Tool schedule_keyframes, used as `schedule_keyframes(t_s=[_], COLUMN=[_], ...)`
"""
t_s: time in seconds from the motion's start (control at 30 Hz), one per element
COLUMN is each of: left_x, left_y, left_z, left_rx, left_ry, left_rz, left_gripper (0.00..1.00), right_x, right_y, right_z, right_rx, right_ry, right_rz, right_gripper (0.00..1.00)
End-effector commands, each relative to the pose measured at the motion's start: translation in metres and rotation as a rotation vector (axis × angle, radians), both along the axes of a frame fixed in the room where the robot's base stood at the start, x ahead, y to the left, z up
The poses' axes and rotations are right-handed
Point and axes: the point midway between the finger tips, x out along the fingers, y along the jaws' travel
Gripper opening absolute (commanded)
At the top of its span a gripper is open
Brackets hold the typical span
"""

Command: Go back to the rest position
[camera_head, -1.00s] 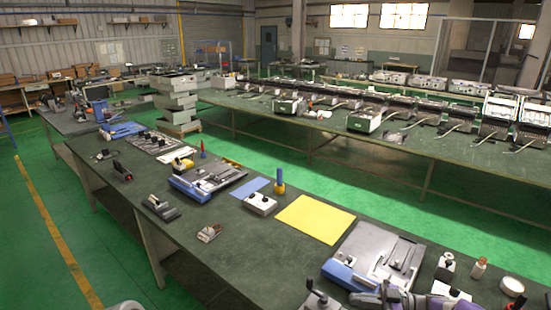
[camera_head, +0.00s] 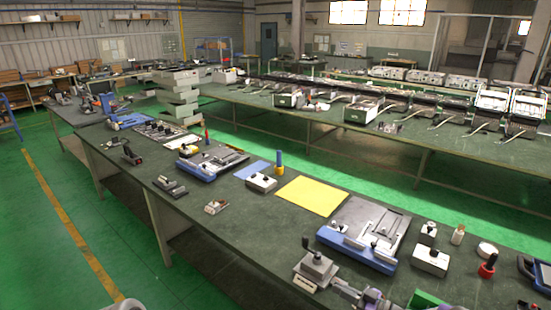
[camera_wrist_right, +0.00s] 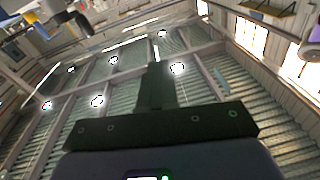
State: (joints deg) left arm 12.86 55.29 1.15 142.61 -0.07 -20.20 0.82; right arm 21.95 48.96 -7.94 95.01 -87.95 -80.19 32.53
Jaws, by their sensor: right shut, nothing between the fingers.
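My right gripper (camera_head: 340,287) is at the bottom edge of the head view, low at the near side of the green workbench (camera_head: 245,225). It is beside a grey block with a black lever (camera_head: 316,266); I cannot tell whether they touch. In the right wrist view the gripper (camera_wrist_right: 154,80) is shut and empty, its dark fingers together against the roof and its lamps. A grey rounded part, probably mine, shows at the bottom left of the head view. My left gripper is not in view.
Near the right arm on the bench are a blue-and-grey fixture (camera_head: 362,232), a white box with black knobs (camera_head: 430,261), a red-and-black handle (camera_head: 487,266) and a green box (camera_head: 428,299). A yellow sheet (camera_head: 312,196) lies farther back. Green floor (camera_head: 50,230) is free at left.

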Motion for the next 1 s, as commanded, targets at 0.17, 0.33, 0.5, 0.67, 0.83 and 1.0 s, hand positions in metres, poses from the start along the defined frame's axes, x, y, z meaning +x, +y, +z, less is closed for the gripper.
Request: schedule_keyframes(t_s=[0.17, 0.33, 0.5, 0.67, 0.83, 1.0], left_x=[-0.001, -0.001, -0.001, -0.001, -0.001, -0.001], left_y=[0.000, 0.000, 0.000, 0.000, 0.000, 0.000], left_z=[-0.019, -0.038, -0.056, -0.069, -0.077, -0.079], left_rx=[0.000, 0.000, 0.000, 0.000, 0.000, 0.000], left_ry=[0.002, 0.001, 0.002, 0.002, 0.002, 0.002], left_rz=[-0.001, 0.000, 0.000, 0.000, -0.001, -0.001], left_gripper=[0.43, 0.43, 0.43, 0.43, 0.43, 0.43], right_x=[0.010, -0.017, -0.099, -0.196, -0.273, -0.301], right_y=[0.017, 0.035, 0.059, 0.081, 0.096, 0.101], right_z=[-0.067, -0.164, -0.258, -0.309, -0.325, -0.326], right_rx=[0.014, -0.048, -0.176, -0.308, -0.400, -0.432], right_ry=[0.183, 0.513, 0.919, 1.271, 1.516, 1.607], right_rz=[-0.230, -0.453, -0.569, -0.581, -0.554, -0.539], right_gripper=[0.00, 0.00, 0.00, 0.00, 0.00, 0.00])
